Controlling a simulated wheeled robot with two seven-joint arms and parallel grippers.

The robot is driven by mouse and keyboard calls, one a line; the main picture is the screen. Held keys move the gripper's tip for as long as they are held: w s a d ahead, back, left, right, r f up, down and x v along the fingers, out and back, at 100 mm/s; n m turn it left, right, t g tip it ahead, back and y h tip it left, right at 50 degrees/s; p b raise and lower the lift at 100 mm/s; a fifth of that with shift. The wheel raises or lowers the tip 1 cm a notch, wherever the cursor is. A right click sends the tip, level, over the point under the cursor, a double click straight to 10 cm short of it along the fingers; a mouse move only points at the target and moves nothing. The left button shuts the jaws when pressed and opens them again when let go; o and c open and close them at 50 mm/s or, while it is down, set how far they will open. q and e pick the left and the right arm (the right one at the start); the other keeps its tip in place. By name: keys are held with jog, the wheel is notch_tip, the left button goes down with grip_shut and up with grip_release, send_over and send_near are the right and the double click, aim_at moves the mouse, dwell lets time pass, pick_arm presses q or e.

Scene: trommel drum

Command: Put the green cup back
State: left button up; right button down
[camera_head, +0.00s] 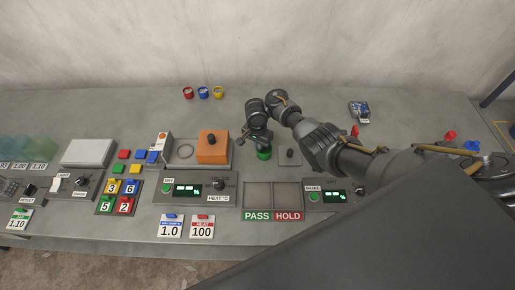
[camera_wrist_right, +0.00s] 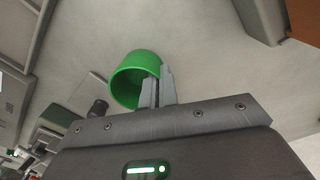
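The green cup (camera_head: 264,154) is low over the bench, between the orange block and a small grey plate with a knob. I cannot tell whether it touches the bench. My right gripper (camera_head: 261,142) is directly above it and partly covers it. In the right wrist view the cup (camera_wrist_right: 126,82) has its open mouth toward the camera. There the gripper's fingers (camera_wrist_right: 157,88) are close together at the cup's rim, one over the opening and one outside, with the wall between them. My left gripper is not in view.
Red (camera_head: 188,92), blue (camera_head: 203,92) and yellow (camera_head: 218,92) cups stand in a row at the back, with bare bench to their right. The orange block (camera_head: 212,148) is left of the gripper. Grey PASS and HOLD trays (camera_head: 272,183) are in front.

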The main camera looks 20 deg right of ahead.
jog(key=shift+f, duration=0.1)
jog(key=c, duration=1.7)
grip_release()
notch_tip(320, 180, up, 12)
jog(key=p, duration=0.4)
jog(key=shift+w+a, duration=0.15)
jog(key=shift+a, duration=0.1)
